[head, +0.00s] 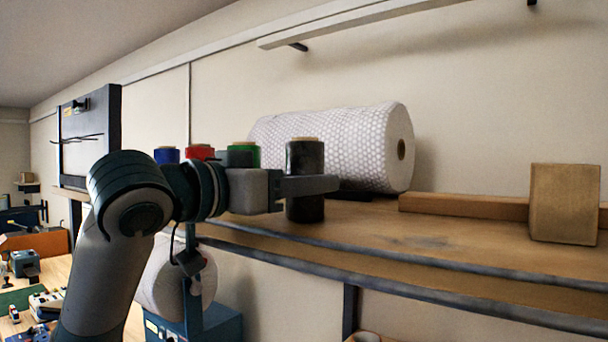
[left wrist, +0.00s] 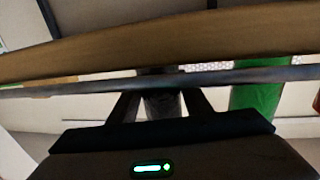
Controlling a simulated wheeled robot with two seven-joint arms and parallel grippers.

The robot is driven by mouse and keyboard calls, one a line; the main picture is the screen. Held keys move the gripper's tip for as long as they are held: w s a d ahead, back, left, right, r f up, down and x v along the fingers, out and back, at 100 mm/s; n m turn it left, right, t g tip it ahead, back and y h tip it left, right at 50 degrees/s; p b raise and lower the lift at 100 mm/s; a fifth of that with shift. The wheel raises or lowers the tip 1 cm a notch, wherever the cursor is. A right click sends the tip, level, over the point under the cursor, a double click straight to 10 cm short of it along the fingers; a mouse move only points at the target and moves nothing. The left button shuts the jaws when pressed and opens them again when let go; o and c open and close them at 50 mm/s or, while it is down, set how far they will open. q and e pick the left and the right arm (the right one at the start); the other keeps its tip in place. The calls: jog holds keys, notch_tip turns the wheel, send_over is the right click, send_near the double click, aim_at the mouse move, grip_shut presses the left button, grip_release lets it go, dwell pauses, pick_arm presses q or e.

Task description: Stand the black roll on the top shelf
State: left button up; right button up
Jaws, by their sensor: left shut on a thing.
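The black roll (head: 305,158) is upright with a tan core end on top. My left gripper (head: 312,185) is shut around its middle, and in the left wrist view the roll (left wrist: 163,104) shows dark between the two fingers. In the head view its lower end overlaps the wooden top shelf (head: 390,235) near the front left part. I cannot tell whether it touches the board. The shelf's metal front edge crosses the left wrist view. My right gripper is not in view.
Blue (head: 166,155), red (head: 201,152) and green (head: 243,155) rolls stand left of the black one. A big bubble-wrap roll (head: 330,145) lies behind. The shelf's middle front is clear.

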pick_arm(q)
jog(key=shift+a, duration=0.1)
jog(key=shift+f, duration=0.15)
jog(key=o, duration=1.3)
jog(key=shift+o, duration=0.2)
jog(key=shift+s+a+b, duration=0.3)
jog(key=shift+s+b, duration=0.05)
jog(key=shift+b, duration=0.1)
jog(key=b+v, duration=0.5)
jog(key=v, duration=0.6)
